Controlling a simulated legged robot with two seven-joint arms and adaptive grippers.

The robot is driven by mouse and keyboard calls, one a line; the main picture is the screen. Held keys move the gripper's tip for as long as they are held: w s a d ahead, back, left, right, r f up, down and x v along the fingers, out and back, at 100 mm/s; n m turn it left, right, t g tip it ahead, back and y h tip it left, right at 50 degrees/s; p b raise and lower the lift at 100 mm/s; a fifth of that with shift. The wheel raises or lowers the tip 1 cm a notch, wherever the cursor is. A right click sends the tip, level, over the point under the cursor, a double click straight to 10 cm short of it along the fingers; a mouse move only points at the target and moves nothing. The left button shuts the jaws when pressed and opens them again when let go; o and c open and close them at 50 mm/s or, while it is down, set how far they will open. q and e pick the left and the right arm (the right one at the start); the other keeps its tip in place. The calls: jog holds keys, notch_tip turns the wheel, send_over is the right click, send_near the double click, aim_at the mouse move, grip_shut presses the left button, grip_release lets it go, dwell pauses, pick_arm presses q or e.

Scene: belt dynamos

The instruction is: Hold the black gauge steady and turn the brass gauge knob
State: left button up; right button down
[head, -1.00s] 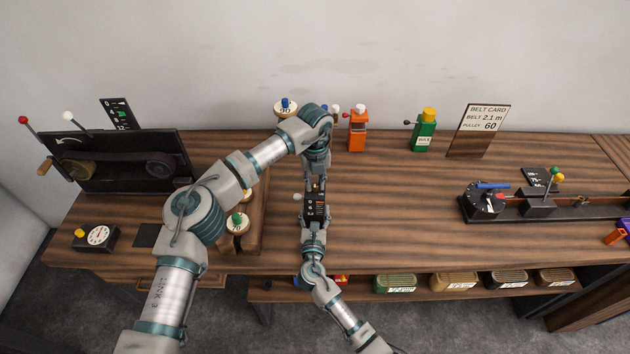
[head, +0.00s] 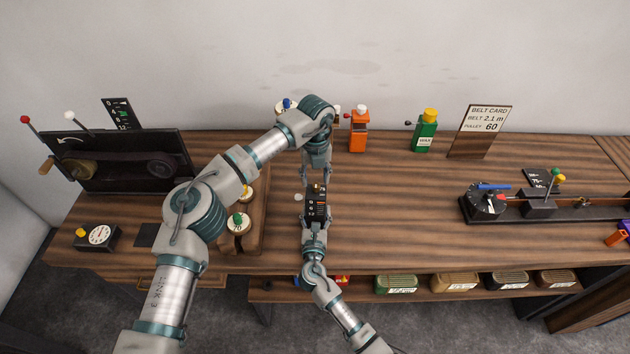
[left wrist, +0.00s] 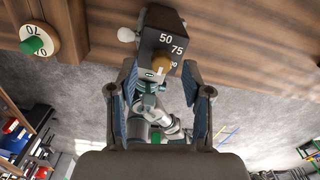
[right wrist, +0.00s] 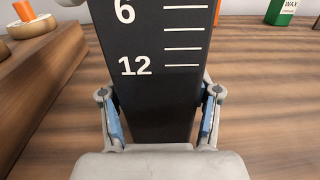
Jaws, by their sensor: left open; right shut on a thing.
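My right gripper (head: 315,226) is shut on the lower part of the gauge from the near side.
A wooden rack with round numbered dials (head: 239,222) stands left of the gauge. A black belt machine (head: 130,160) is further left. An orange bottle (head: 358,132) and a green wax bottle (head: 424,132) stand at the back. The bench right of the gauge is clear up to a black instrument (head: 488,200).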

aim_at(315, 183)
jog(key=shift+f, duration=0.2)
pick_arm(q)
notch_tip(315, 183, up, 10)
jog(key=shift+f, duration=0.2)
pick_arm(e)
jog(key=shift+c, duration=1.7)
grip_release()
pick_arm(q)
jog(key=shift+w+f, duration=0.1)
jog(key=shift+w, duration=0.05)
pick_arm(e)
jog(key=shift+o, duration=0.8)
jog(key=shift+r, duration=0.1)
